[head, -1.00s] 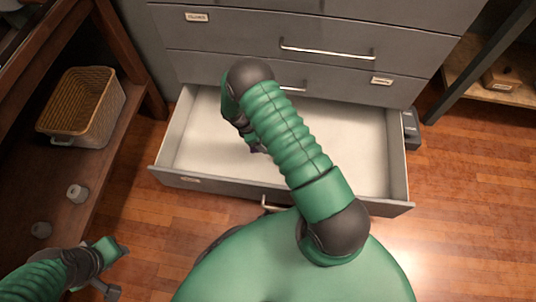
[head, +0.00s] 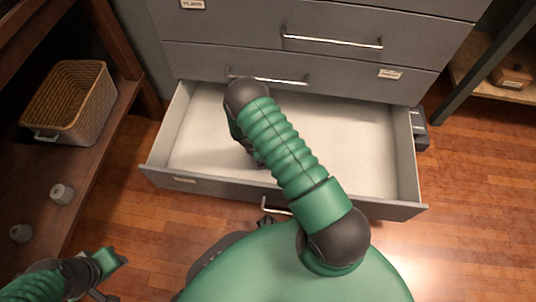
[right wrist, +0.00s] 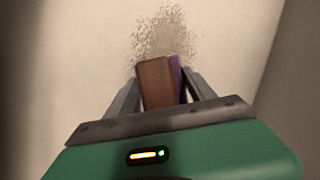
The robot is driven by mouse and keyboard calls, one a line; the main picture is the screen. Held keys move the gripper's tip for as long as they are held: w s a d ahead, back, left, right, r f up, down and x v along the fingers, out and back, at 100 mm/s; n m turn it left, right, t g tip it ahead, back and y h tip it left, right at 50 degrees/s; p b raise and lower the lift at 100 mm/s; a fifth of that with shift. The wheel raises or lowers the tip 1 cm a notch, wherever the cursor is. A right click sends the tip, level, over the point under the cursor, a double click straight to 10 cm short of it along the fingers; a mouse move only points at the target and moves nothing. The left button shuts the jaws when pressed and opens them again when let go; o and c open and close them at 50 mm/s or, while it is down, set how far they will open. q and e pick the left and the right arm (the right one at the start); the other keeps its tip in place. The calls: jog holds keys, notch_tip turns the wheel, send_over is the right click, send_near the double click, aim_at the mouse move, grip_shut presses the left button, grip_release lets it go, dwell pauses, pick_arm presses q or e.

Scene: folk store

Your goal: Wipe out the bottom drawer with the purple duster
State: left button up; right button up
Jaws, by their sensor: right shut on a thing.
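The bottom drawer (head: 345,155) of the grey cabinet is pulled open, its pale floor facing up. My right arm reaches down into its left part, and the arm hides most of the right gripper in the head view. In the right wrist view my right gripper (right wrist: 160,90) is shut on the purple duster (right wrist: 176,78), of which a brown block and a purple strip show. A speckled grey-brown dirt patch (right wrist: 165,35) lies on the drawer floor just beyond the duster. My left gripper (head: 115,278) is at the lower left, outside the drawer; its jaws are unclear.
Closed drawers with bar handles (head: 332,38) rise above the open one. A wooden shelf (head: 95,165) at left holds a wicker basket (head: 75,105) and small pale rolls (head: 62,194). A dark object (head: 418,128) stands right of the drawer. Wooden floor (head: 470,210) at right is clear.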

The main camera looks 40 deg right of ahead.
jog(key=shift+f+b, duration=0.6)
jog(key=shift+f, duration=0.2)
dwell(0.6)
